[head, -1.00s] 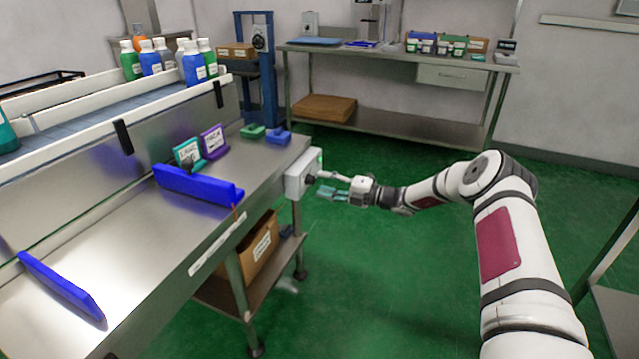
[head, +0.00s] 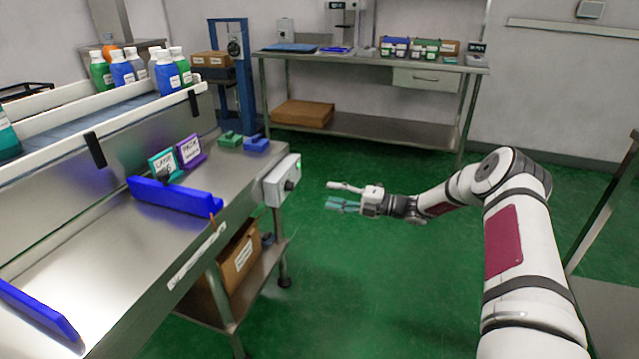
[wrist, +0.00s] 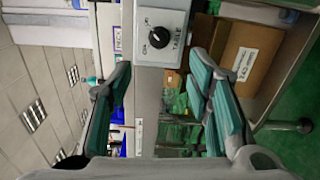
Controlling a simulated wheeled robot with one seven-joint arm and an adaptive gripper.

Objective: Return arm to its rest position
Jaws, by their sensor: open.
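My gripper (head: 335,195) is open and empty in the head view, held in free air to the right of the steel table's end. My white arm reaches out from the lower right. A grey control box (head: 281,181) with a dark knob is fixed to the table's end, a clear gap from my fingertips. In the wrist view my teal-padded fingers (wrist: 165,105) are spread apart with nothing between them. The control box (wrist: 161,33) with its black rotary knob shows sideways beyond them, at the top.
The steel table (head: 150,235) with blue guide rails (head: 175,197) stands at the left. Bottles (head: 165,75) stand on the conveyor there. A cardboard box (head: 235,258) sits on its lower shelf. A back bench (head: 430,66) stands along the wall. Green floor (head: 370,290) around my gripper is clear.

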